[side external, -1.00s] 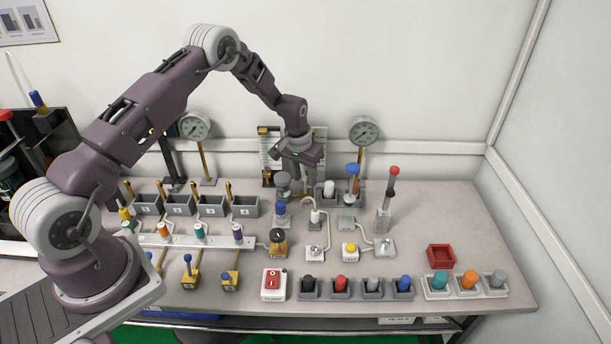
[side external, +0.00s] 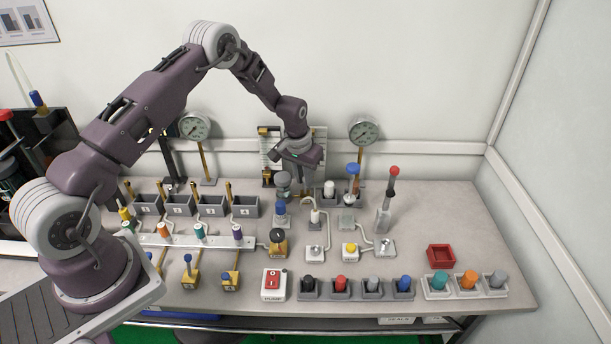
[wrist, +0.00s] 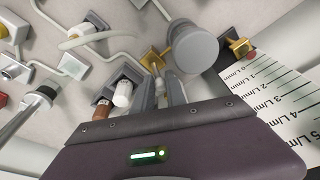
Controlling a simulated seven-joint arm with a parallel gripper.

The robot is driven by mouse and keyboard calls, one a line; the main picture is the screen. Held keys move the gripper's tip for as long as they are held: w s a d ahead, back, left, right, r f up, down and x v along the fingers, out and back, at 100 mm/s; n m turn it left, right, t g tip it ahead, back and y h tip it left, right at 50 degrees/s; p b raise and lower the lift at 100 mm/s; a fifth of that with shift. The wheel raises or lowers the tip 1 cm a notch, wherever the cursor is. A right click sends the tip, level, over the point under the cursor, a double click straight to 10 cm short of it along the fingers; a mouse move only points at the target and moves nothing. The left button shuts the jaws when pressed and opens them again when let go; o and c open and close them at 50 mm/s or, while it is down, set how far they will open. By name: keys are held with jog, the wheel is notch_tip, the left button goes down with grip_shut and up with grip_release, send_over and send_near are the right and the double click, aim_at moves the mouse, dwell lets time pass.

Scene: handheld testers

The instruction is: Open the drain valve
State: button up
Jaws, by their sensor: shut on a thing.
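My gripper (wrist: 170,93) points down over the back middle of the bench, in front of the flow scale board. It is shut on a small part that the fingers mostly hide. In the wrist view, a brass fitting (wrist: 153,57) sits just past the fingertips, beside a large grey round cylinder (wrist: 190,46). The cylinder's grey top shows left of the fingers in the side view (side external: 283,179). I cannot tell for sure which part is the drain valve, and no label on it is readable.
A white-capped bottle (wrist: 122,93) stands close left of the fingers in the wrist view. The scale board (wrist: 268,88) and a second brass fitting (wrist: 238,44) are to the right. A blue-topped post (side external: 353,170) and red-knobbed lever (side external: 394,171) stand nearby.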

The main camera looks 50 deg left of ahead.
jog(key=shift+s+d, duration=0.4)
jog(key=shift+d, duration=0.15)
jog(key=shift+s+d, duration=0.6)
jog(key=shift+d, duration=0.1)
jog(key=o, duration=1.3)
jog(key=shift+a, duration=0.1)
jog(key=shift+s+a, duration=0.1)
jog(key=shift+a, duration=0.1)
jog(key=shift+r, duration=0.1)
jog(key=v, duration=0.2)
jog(key=w+v, duration=0.1)
jog(key=v, duration=0.1)
jog(key=shift+a+r, duration=0.1)
jog(key=shift+r, duration=0.85)
